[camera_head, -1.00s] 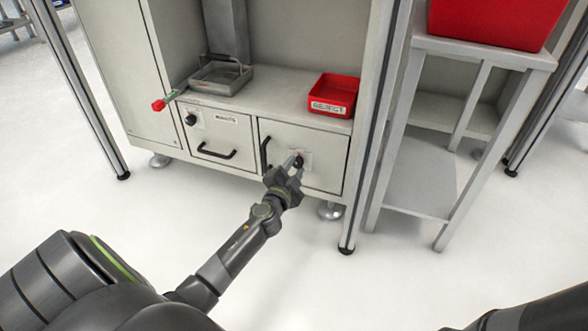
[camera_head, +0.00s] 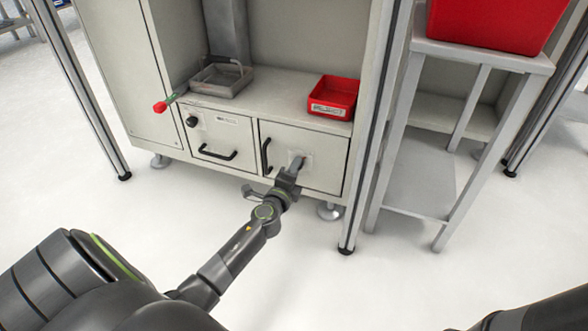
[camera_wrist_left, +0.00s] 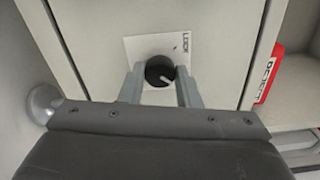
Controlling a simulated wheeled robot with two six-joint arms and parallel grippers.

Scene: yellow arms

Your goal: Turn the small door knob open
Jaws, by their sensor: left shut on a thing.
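The small round black knob (camera_wrist_left: 158,70) is on a white plate marked "LOCK" (camera_wrist_left: 135,47) on the right-hand door (camera_head: 328,168) of the grey cabinet. Its pale pointer line slants down to the right in the left wrist view. My left gripper (camera_head: 297,162) is at the knob, its two grey fingers on either side of it and shut on it. The fingers hide most of the knob in the head view. The door looks closed, with a black vertical handle (camera_head: 266,156) at its left. My right gripper is out of view.
A left drawer front (camera_head: 222,132) has its own black knob (camera_head: 192,122) and handle. A red bin (camera_head: 333,97) and a metal tray (camera_head: 221,80) sit on the ledge above. A grey post (camera_head: 368,130) and side stand (camera_head: 410,185) are at the right.

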